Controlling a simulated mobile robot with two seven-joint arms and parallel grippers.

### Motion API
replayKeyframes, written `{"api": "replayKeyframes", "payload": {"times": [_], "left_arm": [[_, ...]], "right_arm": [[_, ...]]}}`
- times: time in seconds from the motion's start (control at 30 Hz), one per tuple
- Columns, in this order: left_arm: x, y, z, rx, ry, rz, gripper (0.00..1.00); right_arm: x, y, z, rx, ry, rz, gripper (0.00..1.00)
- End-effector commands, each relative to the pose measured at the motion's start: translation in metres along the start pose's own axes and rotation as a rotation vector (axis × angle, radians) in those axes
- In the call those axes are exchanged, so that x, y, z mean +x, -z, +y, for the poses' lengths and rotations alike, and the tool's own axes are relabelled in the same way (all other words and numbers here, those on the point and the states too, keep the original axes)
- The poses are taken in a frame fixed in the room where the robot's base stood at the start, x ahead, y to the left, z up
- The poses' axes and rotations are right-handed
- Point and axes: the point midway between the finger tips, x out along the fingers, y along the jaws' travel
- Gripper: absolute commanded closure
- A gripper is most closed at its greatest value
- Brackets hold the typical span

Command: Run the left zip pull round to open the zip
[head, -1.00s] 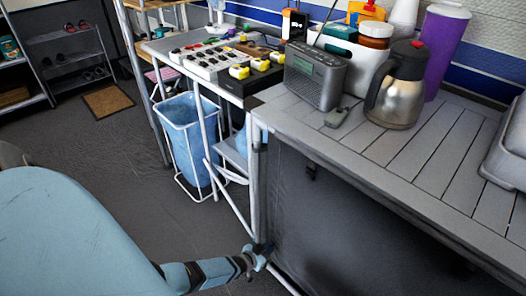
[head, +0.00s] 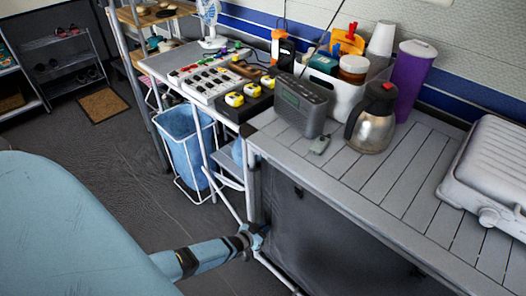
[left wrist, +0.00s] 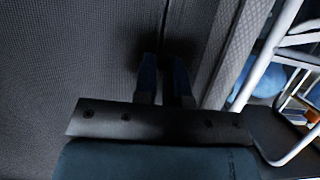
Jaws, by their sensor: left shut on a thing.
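The grey cloth front (head: 325,235) of the kitchen unit hangs under the slatted top and looks closed where I see it. My left gripper (head: 252,238) is at its left edge, beside the pale frame leg, some way below the top. In the left wrist view the two blue fingers (left wrist: 166,72) point at the dark cloth (left wrist: 95,55), close to a lighter grey seam strip (left wrist: 228,50). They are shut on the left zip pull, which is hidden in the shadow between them. My right gripper is not in view.
The slatted worktop (head: 400,185) holds a radio (head: 302,104), a steel jug (head: 371,125), a purple tumbler (head: 411,80) and a grey case (head: 490,170). A blue bin (head: 187,145) in a white frame stands left of the unit. Open floor lies in front of the bin.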

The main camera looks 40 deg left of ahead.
Motion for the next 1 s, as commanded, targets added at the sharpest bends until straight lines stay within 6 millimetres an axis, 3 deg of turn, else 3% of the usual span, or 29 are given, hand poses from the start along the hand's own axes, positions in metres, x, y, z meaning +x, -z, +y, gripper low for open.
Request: {"api": "replayKeyframes", "payload": {"times": [0.03,0.37,0.6,0.8,1.0], "left_arm": [[-0.011,0.023,0.000,-0.001,0.000,-0.002,1.00],[-0.051,0.120,-0.001,0.000,0.000,-0.002,1.00],[-0.080,0.191,-0.001,0.001,0.001,-0.001,1.00],[-0.100,0.240,0.000,0.001,0.000,-0.001,1.00],[-0.114,0.273,0.000,0.000,0.000,-0.002,1.00]], "right_arm": [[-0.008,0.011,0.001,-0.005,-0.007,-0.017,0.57],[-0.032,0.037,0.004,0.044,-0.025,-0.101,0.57],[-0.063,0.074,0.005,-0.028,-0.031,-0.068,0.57],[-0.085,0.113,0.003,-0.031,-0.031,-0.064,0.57],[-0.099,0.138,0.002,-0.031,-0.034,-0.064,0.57]]}}
